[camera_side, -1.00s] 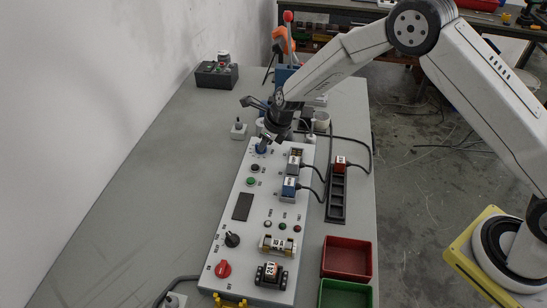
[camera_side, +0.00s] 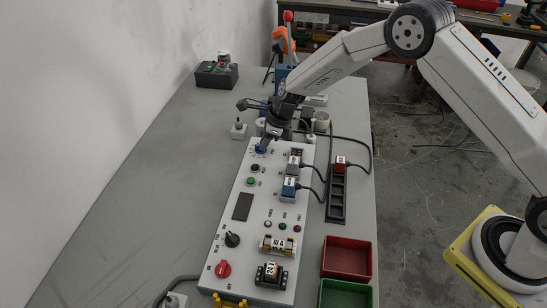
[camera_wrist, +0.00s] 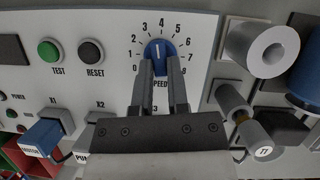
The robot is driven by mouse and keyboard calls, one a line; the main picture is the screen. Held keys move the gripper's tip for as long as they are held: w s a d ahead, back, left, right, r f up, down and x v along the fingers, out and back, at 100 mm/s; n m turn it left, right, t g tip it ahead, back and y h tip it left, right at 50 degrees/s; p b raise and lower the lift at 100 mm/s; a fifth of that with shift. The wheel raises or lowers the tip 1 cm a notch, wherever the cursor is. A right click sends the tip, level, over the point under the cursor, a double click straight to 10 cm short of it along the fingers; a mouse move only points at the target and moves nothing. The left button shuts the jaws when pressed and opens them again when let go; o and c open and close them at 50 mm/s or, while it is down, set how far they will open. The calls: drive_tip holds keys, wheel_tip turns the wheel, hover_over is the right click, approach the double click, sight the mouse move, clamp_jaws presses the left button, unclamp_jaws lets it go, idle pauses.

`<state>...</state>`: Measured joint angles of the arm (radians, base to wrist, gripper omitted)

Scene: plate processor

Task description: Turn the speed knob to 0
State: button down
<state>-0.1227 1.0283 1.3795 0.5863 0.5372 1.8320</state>
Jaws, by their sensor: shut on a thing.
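The speed knob (camera_wrist: 160,48) is a round blue knob on the light panel, with a white pointer line and printed numbers 0 to 8 around it. In the wrist view the line points up, close to the 4. The 0 is at the lower left of the dial. My gripper (camera_wrist: 160,62) is shut on the knob, with one finger on each side of its lower part. In the side view the knob (camera_side: 261,149) shows small and blue under my gripper at the panel's far end, and its pointer cannot be read there.
Green TEST (camera_wrist: 49,52) and black RESET (camera_wrist: 91,52) buttons sit left of the knob. Plugs with cables, including a blue one (camera_side: 289,187), stand nearby on the panel. A grey cylinder (camera_wrist: 268,48) rises right of the knob. The table left of the panel is mostly clear.

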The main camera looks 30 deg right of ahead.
drive_tip(key=n, duration=0.2)
drive_tip(key=n+g, duration=0.1)
drive_tip(key=n, duration=0.1)
drive_tip(key=shift+w+d+f+g, duration=0.1)
drive_tip(key=shift+w+d+g, duration=0.1)
drive_tip(key=shift+g, duration=0.1)
drive_tip(key=n, duration=0.1)
drive_tip(key=n+g, duration=0.1)
drive_tip(key=n, duration=0.3)
drive_tip(key=shift+w+g+y, duration=0.25)
drive_tip(key=shift+g+y, duration=0.05)
drive_tip(key=shift+g, duration=0.1)
drive_tip(key=n, duration=0.1)
drive_tip(key=n+g, duration=0.1)
drive_tip(key=n, duration=0.3)
drive_tip(key=shift+w+a+g+h, duration=0.15)
drive_tip(key=shift+w+g+h, duration=0.1)
drive_tip(key=shift+g+h, duration=0.15)
drive_tip(key=shift+w+n+g+h, duration=0.1)
drive_tip(key=shift+n+g+h, duration=0.3)
drive_tip(key=shift+n, duration=1.2)
drive_tip(key=shift+a+n+h, duration=0.15)
drive_tip(key=shift+n+h, duration=0.15)
drive_tip(key=shift+n, duration=0.6)
drive_tip(key=shift+g, duration=0.3)
drive_tip(key=c, duration=0.6)
unclamp_jaws()
drive_tip(key=shift+r, duration=0.2)
